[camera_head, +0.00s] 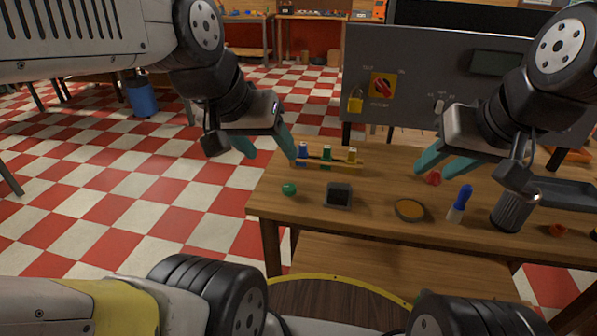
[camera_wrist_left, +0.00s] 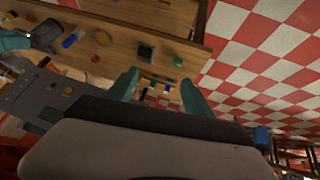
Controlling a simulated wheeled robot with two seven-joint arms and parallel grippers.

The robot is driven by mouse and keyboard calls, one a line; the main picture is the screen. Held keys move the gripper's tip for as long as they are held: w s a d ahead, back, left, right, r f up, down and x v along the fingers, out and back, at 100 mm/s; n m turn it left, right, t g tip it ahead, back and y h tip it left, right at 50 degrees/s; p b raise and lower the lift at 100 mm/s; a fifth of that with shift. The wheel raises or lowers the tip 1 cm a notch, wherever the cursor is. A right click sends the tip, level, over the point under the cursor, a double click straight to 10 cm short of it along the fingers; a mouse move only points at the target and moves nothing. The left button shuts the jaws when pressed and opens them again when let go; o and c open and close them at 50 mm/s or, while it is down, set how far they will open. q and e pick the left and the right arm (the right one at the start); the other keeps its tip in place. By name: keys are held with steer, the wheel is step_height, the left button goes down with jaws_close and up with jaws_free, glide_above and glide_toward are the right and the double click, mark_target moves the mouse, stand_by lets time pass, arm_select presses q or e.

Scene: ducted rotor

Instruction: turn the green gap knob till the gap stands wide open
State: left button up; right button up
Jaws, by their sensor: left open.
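A small round green knob (camera_head: 289,188) sits at the left end of the wooden table; it also shows in the left wrist view (camera_wrist_left: 178,62). Whether it is fixed to anything is too small to tell. My left gripper (camera_head: 268,152) is open and empty, above and behind the green knob and apart from it. Its spread fingers show in the left wrist view (camera_wrist_left: 158,88). My right gripper (camera_head: 436,169) is open over the right part of the table, near a red object (camera_head: 433,178). No gap opening is clearly recognisable.
A rack (camera_head: 340,164) with blue, green and yellow pieces stands close to the left fingers. A dark square box (camera_head: 339,195), a round amber-topped disc (camera_head: 409,210), a blue-and-white item (camera_head: 459,203) and a dark cup (camera_head: 511,212) stand on the table (camera_head: 375,228). A grey panel (camera_head: 420,65) rises behind.

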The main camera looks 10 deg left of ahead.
stand_by(0.4)
arm_select(q)
steer(key=n+g+y, duration=0.2)
steer(key=n+g, duration=0.4)
steer(key=n, duration=0.4)
glide_above(289, 186)
step_height(289, 186, down, 20)
steer(key=shift+s+r, duration=0.1)
steer(key=shift+r, duration=0.15)
step_height(289, 186, down, 8)
steer(key=shift+f, duration=0.1)
jaws_close()
